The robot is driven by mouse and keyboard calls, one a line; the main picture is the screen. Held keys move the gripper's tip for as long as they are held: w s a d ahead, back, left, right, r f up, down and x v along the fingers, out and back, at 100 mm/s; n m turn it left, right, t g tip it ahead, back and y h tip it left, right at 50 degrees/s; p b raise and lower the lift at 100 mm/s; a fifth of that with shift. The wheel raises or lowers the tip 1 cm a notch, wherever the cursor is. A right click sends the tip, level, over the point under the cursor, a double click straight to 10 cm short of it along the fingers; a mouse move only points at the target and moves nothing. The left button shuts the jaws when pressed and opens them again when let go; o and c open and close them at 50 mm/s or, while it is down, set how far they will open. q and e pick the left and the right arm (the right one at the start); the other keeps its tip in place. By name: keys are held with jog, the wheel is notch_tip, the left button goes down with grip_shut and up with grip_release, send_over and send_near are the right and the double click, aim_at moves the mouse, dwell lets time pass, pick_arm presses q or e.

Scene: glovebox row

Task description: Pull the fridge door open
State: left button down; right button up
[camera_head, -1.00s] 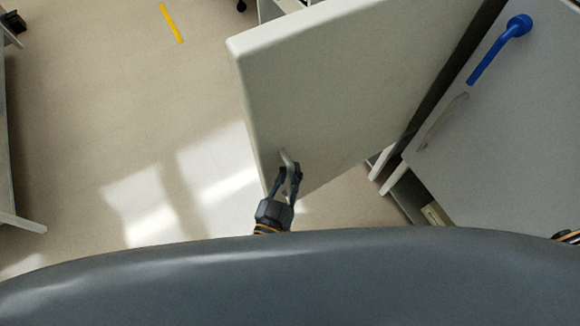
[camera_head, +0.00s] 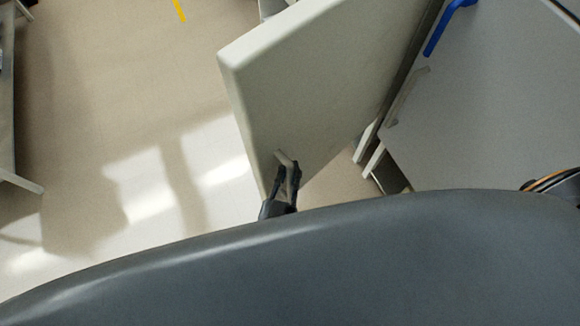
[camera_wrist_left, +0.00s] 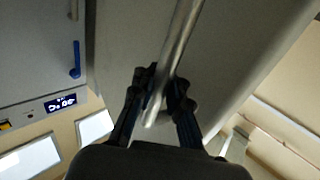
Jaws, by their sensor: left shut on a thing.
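The fridge door (camera_head: 320,75) is a pale grey slab that stands swung out from the body at its right in the head view. Its bar handle (camera_head: 286,158) is near the door's lower end. My left gripper (camera_head: 287,172) is shut on this handle. In the left wrist view the metal handle (camera_wrist_left: 180,40) runs between the fingers of my left gripper (camera_wrist_left: 163,85), and the door (camera_wrist_left: 235,50) fills the area behind it. My right gripper does not show; only part of my right arm appears at the right edge of the head view.
A neighbouring grey door or panel (camera_head: 490,110) with a blue handle (camera_head: 445,25) and a pale bar is at the right. Sunlit floor (camera_head: 130,130) lies open left of the fridge door. Furniture (camera_head: 8,120) stands at the far left edge.

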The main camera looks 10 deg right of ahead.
pick_arm(q)
jog(key=shift+s+a+f, duration=0.15)
jog(key=shift+a+f, duration=0.1)
jog(key=shift+f, duration=0.15)
jog(key=c, duration=1.4)
grip_release()
jog(key=shift+a, duration=0.1)
jog(key=shift+c, duration=0.2)
jog(key=shift+o, duration=0.7)
jog(key=shift+s+a+r, duration=0.15)
jog(key=shift+a+r, duration=0.05)
jog(key=shift+r, duration=0.1)
jog(key=shift+d, duration=0.15)
jog(key=v, duration=1.2)
